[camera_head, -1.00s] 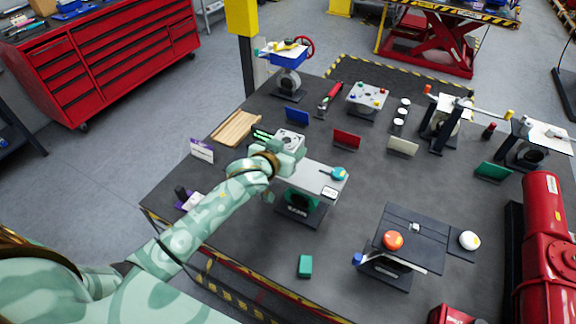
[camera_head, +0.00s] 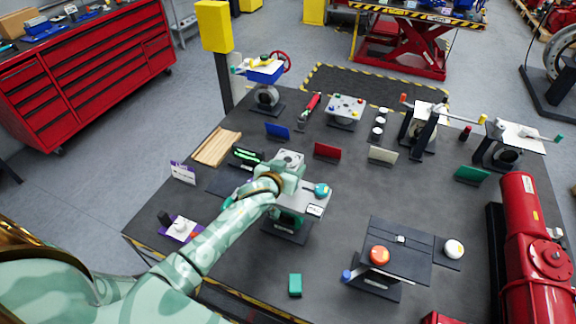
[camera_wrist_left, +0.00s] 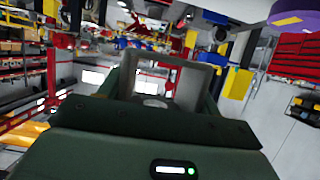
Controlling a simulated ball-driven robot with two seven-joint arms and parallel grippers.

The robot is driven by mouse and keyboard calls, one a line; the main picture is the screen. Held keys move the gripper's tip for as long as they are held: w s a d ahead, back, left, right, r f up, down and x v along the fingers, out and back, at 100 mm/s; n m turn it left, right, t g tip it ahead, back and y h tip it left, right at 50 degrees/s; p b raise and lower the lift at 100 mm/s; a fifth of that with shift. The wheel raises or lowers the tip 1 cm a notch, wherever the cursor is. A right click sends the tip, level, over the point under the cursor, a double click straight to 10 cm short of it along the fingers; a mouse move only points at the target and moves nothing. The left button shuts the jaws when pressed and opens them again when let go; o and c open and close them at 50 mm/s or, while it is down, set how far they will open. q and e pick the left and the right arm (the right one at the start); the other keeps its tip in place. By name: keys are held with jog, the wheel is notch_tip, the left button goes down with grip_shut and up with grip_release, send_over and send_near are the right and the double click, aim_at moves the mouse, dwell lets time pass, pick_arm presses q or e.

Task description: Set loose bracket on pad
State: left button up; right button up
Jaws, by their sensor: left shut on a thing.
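My left gripper (camera_head: 287,177) is shut on a grey bracket (camera_head: 289,158) with an opening in it. In the left wrist view the bracket shows as a square grey frame (camera_wrist_left: 168,84) between the fingers. The gripper is over the left part of a pale plate (camera_head: 314,203) on a green valve stand (camera_head: 287,221). Whether the bracket touches anything below is hidden by the hand. A blue round knob (camera_head: 321,189) sits on the plate's right end. I cannot tell which surface is the pad. My right gripper is not in view.
A dark device with green lights (camera_head: 247,155) and a wooden tray (camera_head: 217,147) lie left of the hand. Colored cards, including a red one (camera_head: 327,152), stand behind. A button stand (camera_head: 404,244) is right, a red cylinder (camera_head: 521,200) farther right.

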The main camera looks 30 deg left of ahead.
pick_arm(q)
jog(key=shift+f+b, duration=1.95)
jog(key=shift+f, duration=0.75)
jog(key=shift+p, duration=0.55)
jog(key=shift+f+b, duration=0.85)
jog(key=shift+f, duration=0.15)
jog(key=o, duration=1.4)
jog(key=shift+s, duration=0.1)
jog(key=p+v, duration=0.1)
jog(key=v, duration=1.5)
jog(key=shift+s, duration=0.2)
